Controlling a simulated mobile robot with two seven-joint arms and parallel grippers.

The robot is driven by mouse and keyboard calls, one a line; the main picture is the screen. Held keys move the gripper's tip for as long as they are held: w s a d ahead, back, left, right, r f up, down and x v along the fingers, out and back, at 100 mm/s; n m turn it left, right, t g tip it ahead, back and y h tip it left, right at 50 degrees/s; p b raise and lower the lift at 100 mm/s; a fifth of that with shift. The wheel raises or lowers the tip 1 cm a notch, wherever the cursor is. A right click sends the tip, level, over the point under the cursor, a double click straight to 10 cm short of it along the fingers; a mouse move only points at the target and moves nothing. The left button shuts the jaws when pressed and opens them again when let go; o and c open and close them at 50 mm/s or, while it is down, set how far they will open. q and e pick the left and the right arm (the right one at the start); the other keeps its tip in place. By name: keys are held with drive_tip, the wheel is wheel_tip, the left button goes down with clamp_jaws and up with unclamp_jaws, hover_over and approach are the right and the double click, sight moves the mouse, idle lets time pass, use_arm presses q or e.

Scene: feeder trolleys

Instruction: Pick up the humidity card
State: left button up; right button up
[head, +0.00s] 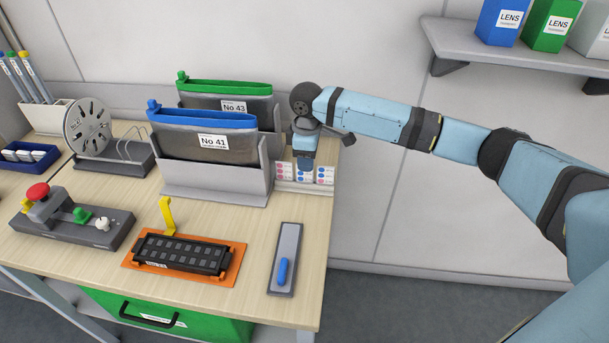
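A low pale stand with white cards bearing rows of pink and blue dots (285,173) is at the right back of the bench. The dotted cards look like humidity cards; I cannot tell how many separate cards there are. My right gripper (305,168) comes in from the right, points down and overlaps the middle of the stand in the head view. Its fingertips are small and partly hidden, so I cannot tell whether they touch or hold a card. My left gripper is out of view.
An orange-based tray (233,268) and a grey plate with a blue handle (289,245) lie in front. A shelf (470,42) holds LENS boxes.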

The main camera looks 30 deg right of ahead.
drive_tip(key=f, duration=0.4)
drive_tip(key=shift+w+a+f, duration=0.15)
drive_tip(key=shift+a+f, duration=0.05)
drive_tip(key=shift+f, duration=0.2)
clamp_jaws()
wheel_tip(320, 180, up, 20)
drive_tip(key=shift+p, duration=0.4)
